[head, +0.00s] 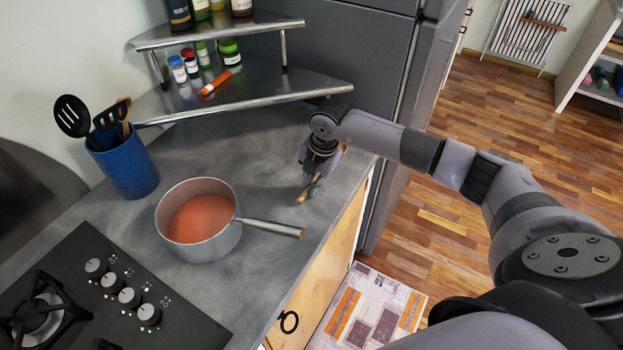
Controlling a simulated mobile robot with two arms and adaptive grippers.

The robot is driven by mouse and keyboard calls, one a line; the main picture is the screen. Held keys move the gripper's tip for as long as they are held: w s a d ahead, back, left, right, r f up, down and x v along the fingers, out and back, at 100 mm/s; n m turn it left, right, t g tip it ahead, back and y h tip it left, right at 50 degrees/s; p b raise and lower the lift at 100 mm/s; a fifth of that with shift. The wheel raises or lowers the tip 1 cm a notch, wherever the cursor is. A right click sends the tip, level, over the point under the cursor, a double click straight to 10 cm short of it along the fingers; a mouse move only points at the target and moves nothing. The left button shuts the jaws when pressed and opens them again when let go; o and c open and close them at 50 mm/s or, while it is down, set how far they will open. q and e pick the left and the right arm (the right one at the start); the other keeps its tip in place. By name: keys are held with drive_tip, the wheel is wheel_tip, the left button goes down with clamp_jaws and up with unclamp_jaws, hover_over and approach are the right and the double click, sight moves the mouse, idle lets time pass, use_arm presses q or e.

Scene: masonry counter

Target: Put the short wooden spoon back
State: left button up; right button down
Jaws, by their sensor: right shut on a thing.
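My right gripper (316,178) points down near the counter's right edge. It is shut on the short wooden spoon (303,194), of which only a small tan part shows below the fingers. The gripper body hides the rest of the spoon, and I cannot tell whether it touches the counter. A blue utensil holder (128,172) stands at the left by the wall, with black utensils and a brown wooden one in it. My left gripper is not in view.
A pot (214,245) of red-orange soup stands between the holder and my gripper, its handle pointing right. A black cooktop (95,290) lies front left. A two-tier metal shelf (250,97) with jars and bottles stands behind. The counter (245,160) is clear behind the pot.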

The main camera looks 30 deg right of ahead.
drive_tip(key=shift+f, duration=0.2)
drive_tip(key=shift+f, duration=0.1)
drive_tip(key=c, duration=1.6)
unclamp_jaws()
drive_tip(key=shift+c, duration=0.2)
drive_tip(key=r+b, duration=0.2)
drive_tip(key=r, duration=0.1)
drive_tip(key=r+b, duration=0.1)
drive_tip(key=shift+s+d+r+b, duration=0.2)
drive_tip(key=shift+s+r+b, duration=0.1)
drive_tip(key=shift+s, duration=0.1)
wheel_tip(320, 180, up, 12)
drive_tip(key=s+d+b, duration=0.1)
drive_tip(key=s+b, duration=0.1)
drive_tip(key=shift+r, duration=0.2)
drive_tip(key=shift+s+f, duration=0.1)
drive_tip(key=shift+s, duration=0.05)
